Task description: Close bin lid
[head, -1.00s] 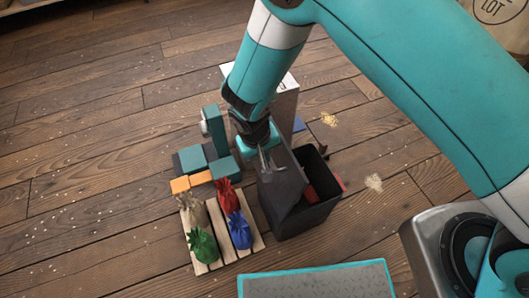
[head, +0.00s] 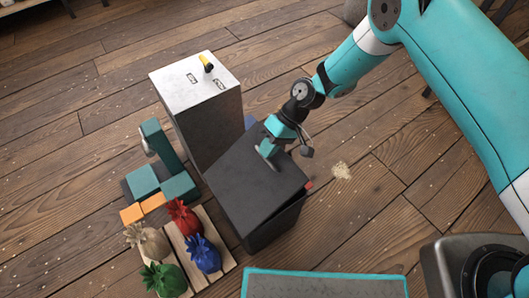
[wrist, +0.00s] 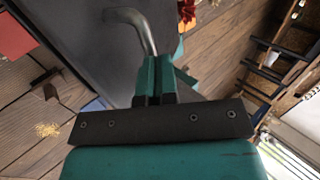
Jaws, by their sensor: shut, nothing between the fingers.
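The bin (head: 262,237) is dark grey and stands on the wooden floor at the centre of the head view. Its flat lid (head: 240,190) lies over the top, and I cannot tell whether it is fully seated along the right edge. A curved grey metal handle (wrist: 143,28) rises from the lid in the wrist view. My gripper (head: 268,150) is shut and empty above the lid's far part. In the wrist view its teal fingers (wrist: 154,68) are together, right beside the handle's end; I cannot tell whether they touch it. The bin's inside is hidden.
A white-topped grey cabinet (head: 196,85) stands close behind the bin at left. A slatted pallet (head: 222,262) with several coloured sacks and a teal machine (head: 155,145) are to the left. A teal-edged panel (head: 325,284) lies in front. Floor at right is mostly clear, with spilled grains (head: 341,171).

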